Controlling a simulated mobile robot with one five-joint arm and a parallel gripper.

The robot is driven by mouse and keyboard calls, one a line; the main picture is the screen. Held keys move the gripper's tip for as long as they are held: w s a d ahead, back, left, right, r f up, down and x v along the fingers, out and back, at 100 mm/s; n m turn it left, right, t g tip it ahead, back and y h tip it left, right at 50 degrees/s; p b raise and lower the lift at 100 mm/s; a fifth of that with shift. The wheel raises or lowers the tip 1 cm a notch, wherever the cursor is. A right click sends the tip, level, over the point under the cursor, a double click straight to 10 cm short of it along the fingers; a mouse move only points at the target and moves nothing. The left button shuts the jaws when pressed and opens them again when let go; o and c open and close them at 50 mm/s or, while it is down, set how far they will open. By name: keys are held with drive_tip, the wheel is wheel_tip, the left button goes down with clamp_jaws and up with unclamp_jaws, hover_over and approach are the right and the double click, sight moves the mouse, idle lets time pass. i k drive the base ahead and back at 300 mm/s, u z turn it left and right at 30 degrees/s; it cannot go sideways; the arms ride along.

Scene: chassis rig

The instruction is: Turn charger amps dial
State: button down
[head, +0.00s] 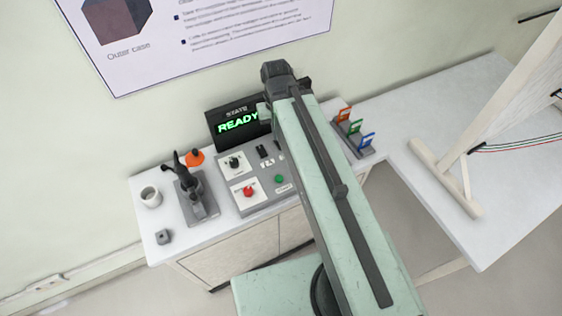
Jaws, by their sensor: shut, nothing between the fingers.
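A grey control panel (259,191) sits on the white bench. It carries a black knob on a white label plate (234,164), a red button (248,191) and a green button (279,179). The labels are too small to read, so I cannot tell whether this knob is the charger amps dial. My arm crosses the panel's right side and hides part of it. My gripper's fingers do not show; my arm covers the area behind its dark far joint.
A black-handled device on a grey base (197,207), an orange item (194,157), a white cup (150,197) and a small grey block (163,237) stand left. A coloured rack (354,134) stands right.

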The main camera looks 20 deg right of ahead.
sight(234, 163)
drive_tip(key=k, duration=1.3)
drive_tip(key=u, duration=0.15)
drive_tip(key=i, duration=0.8)
drive_tip(key=u, duration=0.25)
